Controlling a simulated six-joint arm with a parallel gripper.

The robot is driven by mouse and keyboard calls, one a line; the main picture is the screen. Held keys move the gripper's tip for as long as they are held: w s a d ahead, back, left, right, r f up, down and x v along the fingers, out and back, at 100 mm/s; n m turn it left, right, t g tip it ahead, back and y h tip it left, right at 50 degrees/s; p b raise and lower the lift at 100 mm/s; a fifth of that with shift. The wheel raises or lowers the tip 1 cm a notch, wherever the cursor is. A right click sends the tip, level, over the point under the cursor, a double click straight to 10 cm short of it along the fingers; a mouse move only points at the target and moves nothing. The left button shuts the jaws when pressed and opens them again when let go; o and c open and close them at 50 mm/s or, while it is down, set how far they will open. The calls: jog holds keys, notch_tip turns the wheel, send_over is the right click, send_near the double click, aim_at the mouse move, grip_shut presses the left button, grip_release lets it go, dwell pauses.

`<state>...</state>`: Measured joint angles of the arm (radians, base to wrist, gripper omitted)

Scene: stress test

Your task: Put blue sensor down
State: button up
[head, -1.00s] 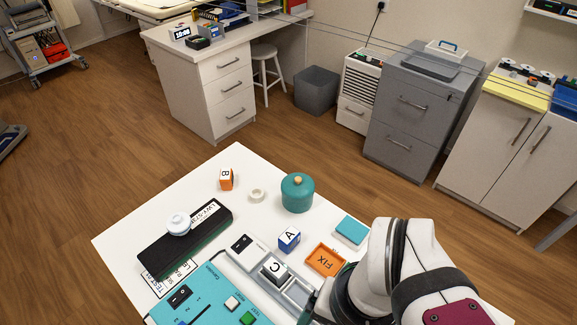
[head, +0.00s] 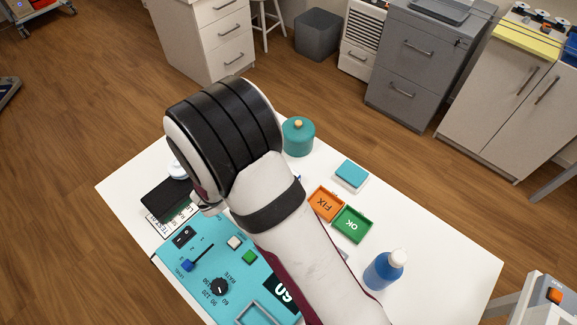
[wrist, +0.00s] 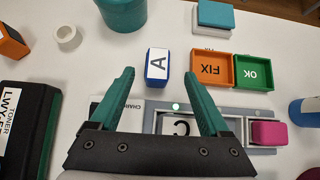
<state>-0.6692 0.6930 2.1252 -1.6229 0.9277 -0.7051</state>
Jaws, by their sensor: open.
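The blue sensor, a blue block with a white top marked A (wrist: 157,62), stands on the white table in the wrist view. Only a sliver of it shows beside my arm in the head view. My gripper (wrist: 158,72) is open and empty, its two green fingers apart. In the picture the block lies between and just beyond the fingertips; I cannot tell the height gap. A white-topped block marked C (wrist: 181,127) sits in a compartment of the grey holder (wrist: 222,112), partly hidden by my gripper. In the head view my arm hides the gripper.
An orange FIX tray (wrist: 211,69) and a green OK tray (wrist: 253,72) lie right of the blue block. A pink block (wrist: 268,133) sits in the holder's right compartment. A teal pot (head: 298,137), white ring (wrist: 68,37), toner box (wrist: 22,125) and blue bottle (head: 384,269) stand around.

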jog(key=x, duration=0.6)
jog(key=shift+w+a, duration=0.1)
grip_shut()
